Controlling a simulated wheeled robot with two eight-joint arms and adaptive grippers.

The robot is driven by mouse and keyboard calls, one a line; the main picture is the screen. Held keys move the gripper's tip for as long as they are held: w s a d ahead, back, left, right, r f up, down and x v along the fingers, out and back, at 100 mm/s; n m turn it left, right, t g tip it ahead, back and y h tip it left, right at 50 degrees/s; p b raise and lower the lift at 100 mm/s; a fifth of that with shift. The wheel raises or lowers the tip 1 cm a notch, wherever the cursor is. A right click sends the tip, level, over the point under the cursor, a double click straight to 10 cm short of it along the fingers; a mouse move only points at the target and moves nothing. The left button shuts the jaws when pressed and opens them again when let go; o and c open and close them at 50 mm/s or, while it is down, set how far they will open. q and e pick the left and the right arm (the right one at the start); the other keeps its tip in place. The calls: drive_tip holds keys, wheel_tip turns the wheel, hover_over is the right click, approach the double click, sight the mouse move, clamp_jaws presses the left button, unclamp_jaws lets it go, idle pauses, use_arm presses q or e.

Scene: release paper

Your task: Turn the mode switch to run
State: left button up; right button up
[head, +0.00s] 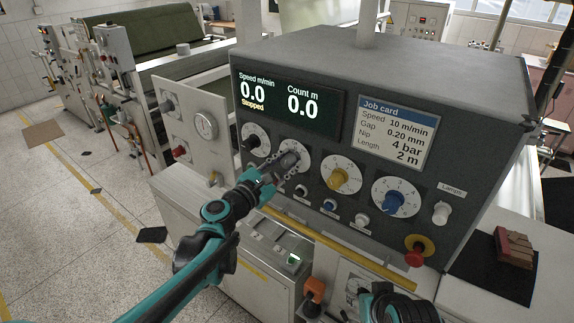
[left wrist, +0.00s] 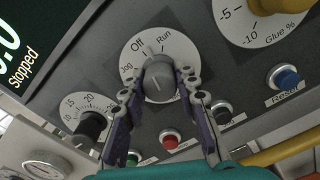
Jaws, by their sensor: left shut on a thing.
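The mode switch is a grey knob (left wrist: 158,80) on a round white dial marked Jog, Off and Run (left wrist: 186,48). In the head view the knob (head: 290,160) sits in the panel's row of dials, left of the yellow knob. My left gripper (head: 283,167) is at the knob. In the left wrist view its two fingers (left wrist: 158,88) stand on either side of the knob and are shut on it. The exact mark the knob points to is hard to tell. The display (head: 288,97) reads Stopped, 0.0 m/min. Part of my right arm (head: 395,302) shows at the bottom; its fingers cannot be made out.
Beside the mode switch are a black knob (head: 254,140), a yellow knob (head: 339,179) and a blue knob (head: 393,199). Small push buttons (head: 330,205) lie below. A red emergency button (head: 414,257) and a yellow bar (head: 345,250) stick out at the front.

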use_arm(q)
drive_tip(key=m+b, duration=0.1)
drive_tip(key=m, duration=0.4)
drive_tip(key=shift+m+b, duration=0.3)
drive_tip(key=shift+b, duration=0.05)
idle(0.3)
drive_tip(key=o, duration=1.2)
drive_tip(key=shift+c, duration=0.2)
drive_tip(key=shift+a, duration=0.1)
drive_tip(key=v, duration=1.2)
